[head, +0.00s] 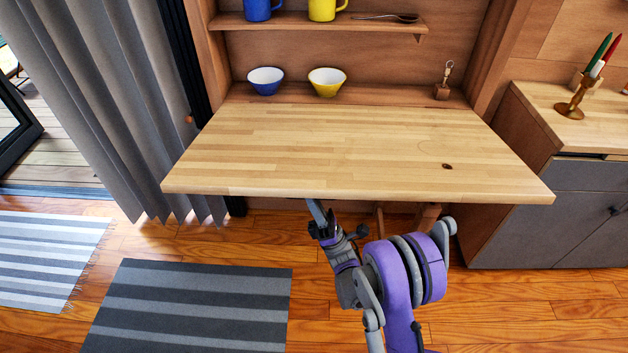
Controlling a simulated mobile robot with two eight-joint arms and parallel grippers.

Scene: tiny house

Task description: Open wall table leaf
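The wall table leaf (350,150) is a light butcher-block board below the wall shelves. It lies flat and level, folded out from the wall, with a small dark knot or hole near its right side. My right gripper (318,212) is just below the front edge of the leaf, left of its middle. Its fingertips are partly hidden under the edge, so I cannot tell if they touch the leaf or are open or shut. Wooden supports (427,216) show below the leaf. My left gripper is not in view.
A blue bowl (265,81) and a yellow bowl (327,82) stand on the ledge behind the leaf. A counter (575,120) with a candle holder (571,108) is at the right. Grey curtains (110,90) hang at the left. A striped rug (190,310) lies on the floor.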

